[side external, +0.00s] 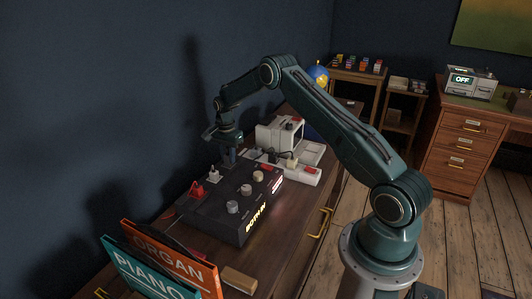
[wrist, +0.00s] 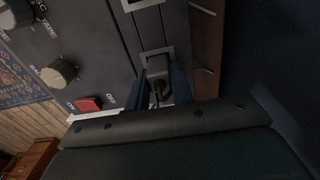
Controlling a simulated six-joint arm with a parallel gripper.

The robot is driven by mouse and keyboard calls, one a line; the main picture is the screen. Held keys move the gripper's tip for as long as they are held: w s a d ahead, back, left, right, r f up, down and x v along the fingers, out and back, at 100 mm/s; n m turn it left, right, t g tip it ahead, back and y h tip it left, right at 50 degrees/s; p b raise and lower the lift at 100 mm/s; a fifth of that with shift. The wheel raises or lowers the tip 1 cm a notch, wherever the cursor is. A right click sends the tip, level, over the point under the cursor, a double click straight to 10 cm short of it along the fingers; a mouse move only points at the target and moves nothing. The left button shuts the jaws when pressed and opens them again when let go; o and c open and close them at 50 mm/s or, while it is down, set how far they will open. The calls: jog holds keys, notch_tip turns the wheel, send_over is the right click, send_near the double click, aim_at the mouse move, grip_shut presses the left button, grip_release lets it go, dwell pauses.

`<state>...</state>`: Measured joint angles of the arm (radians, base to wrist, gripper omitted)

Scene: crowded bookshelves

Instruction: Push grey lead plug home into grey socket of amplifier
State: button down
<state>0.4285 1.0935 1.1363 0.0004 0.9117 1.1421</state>
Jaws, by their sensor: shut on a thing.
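The amplifier (side external: 240,225) is a dark box with knobs on the wooden cabinet; its panel fills the left of the wrist view (wrist: 95,45). My gripper (side external: 229,160) points down over its rear edge. In the wrist view my gripper (wrist: 162,88) is shut on the grey lead plug (wrist: 158,70), one blue finger on each side. A light grey square socket frame (wrist: 168,53) surrounds the plug's far end. The plug looks lined up with this socket; how deep it sits I cannot tell. In the side view the fingers hide the plug.
A red plug (side external: 196,190) and a pale plug (side external: 214,176) stand on the amplifier left of my gripper. A second pale frame (wrist: 140,4) lies beyond the socket. A beige device (side external: 280,134) stands behind. Organ (side external: 165,255) and piano (side external: 140,275) folders stand in front.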

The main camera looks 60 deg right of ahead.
jog(key=shift+f, duration=0.7)
jog(key=c, duration=1.1)
grip_release()
jog(key=shift+f, duration=0.1)
jog(key=shift+s, duration=0.1)
notch_tip(320, 180, up, 14)
jog(key=shift+r, duration=0.1)
dwell(0.3)
